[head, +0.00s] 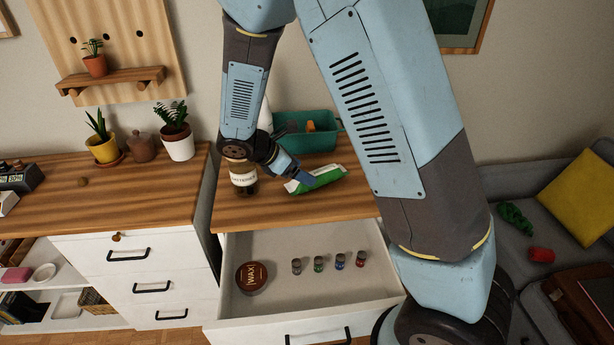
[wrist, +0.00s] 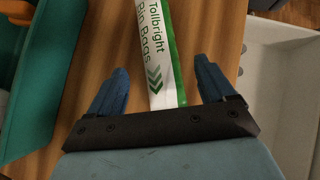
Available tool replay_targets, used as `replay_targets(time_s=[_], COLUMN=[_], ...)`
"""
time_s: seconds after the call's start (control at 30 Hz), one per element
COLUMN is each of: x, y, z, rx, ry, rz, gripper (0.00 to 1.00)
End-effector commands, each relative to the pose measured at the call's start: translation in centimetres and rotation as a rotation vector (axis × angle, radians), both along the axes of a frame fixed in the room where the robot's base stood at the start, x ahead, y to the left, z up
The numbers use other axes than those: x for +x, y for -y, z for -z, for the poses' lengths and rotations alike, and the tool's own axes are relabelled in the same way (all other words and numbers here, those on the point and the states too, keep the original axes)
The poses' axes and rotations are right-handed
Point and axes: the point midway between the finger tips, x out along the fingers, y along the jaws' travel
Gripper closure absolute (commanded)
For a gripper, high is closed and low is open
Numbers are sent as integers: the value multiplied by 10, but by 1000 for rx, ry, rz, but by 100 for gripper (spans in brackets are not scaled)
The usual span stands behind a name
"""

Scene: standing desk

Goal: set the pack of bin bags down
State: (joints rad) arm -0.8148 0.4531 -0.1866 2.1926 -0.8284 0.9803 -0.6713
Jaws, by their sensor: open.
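The pack of bin bags (head: 318,179) is a green and white packet lying on the wooden desk top (head: 290,205). In the wrist view the pack (wrist: 158,48) shows its "Tollbright Bin Bags" lettering, with its near end between my fingers. My gripper (head: 298,181) is at the left end of the pack. In the wrist view my gripper (wrist: 162,85) is open, with one blue finger on each side of the pack and a visible gap to each.
A teal bin (head: 306,141) stands behind the pack, and a labelled jar (head: 243,180) stands left of it. Below the desk top an open drawer (head: 330,295) holds a wax tin (head: 252,278) and several small bottles. Bare wood lies in front of the pack.

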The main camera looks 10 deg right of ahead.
Motion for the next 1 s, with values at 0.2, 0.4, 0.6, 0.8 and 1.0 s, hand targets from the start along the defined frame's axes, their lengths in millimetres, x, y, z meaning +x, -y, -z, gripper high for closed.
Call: replay_targets(time_s=[0.2, 0.4, 0.6, 0.8, 1.0], x=[-8, -13, -14, -15, -23], y=[-26, -39, -41, -29, 3], z=[-27, -40, -43, -54, -84], rx=[1, 0, 0, 42, 161], ry=[2, 1, 0, 24, 90], rz=[-2, -1, 0, 57, 217], gripper=[17, 17, 17, 17, 17])
